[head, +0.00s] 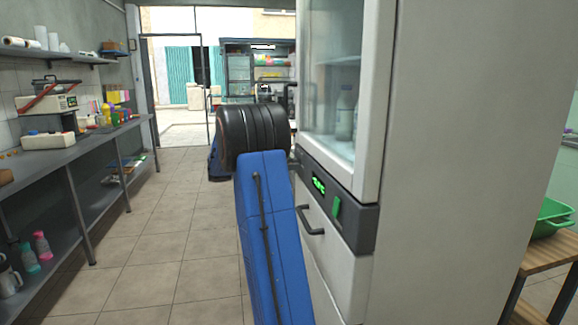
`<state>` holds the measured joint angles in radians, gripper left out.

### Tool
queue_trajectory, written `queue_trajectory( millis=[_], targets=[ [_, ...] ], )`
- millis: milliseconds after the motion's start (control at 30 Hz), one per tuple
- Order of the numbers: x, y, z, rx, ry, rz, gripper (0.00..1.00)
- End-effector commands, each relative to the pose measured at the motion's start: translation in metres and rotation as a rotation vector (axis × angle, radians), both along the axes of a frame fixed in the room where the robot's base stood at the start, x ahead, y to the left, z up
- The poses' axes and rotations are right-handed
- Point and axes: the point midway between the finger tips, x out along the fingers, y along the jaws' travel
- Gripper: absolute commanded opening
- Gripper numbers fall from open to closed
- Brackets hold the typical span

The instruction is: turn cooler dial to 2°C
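The cooler (452,150) is a tall pale cabinet at the right, with a glass door above and a drawer front with a dark handle below. A dark control panel (358,222) runs between them. It has a small green lit display (318,185), whose digits are too small to read surely, and a green switch (336,207). I cannot make out the dial clearly; a small grey part shows at the panel's left end, next to my arm. My blue arm with its black joint stands in front of the panel's left end. My gripper is hidden behind it.
A long grey workbench (90,145) with machines and bottles lines the left wall, under a shelf (62,55). Tiled floor (155,240) is clear between bench and cooler. A wooden stand (550,268) with a green basket (552,216) is at the right. An open doorway is behind.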

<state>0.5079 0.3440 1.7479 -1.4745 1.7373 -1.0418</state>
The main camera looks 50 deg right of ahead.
Motion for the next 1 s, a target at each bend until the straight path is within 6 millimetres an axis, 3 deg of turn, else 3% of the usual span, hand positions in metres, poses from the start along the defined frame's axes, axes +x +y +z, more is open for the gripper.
queue_trajectory(
  millis=[33,100,133,567,1000],
  targets=[
    [0.0001,0.0001,0.0000,0.000,0.000,0.000,0.29],
    [0.0001,0.0002,0.0000,0.000,0.000,0.000,0.12],
    [0.0001,0.0002,0.0001,0.000,0.000,0.000,0.09],
    [0.0003,0.0002,0.0001,-0.050,-0.060,0.000,0.09],
    [0.0005,0.0003,0.0001,-0.284,-0.337,0.001,0.09]
  ],
)
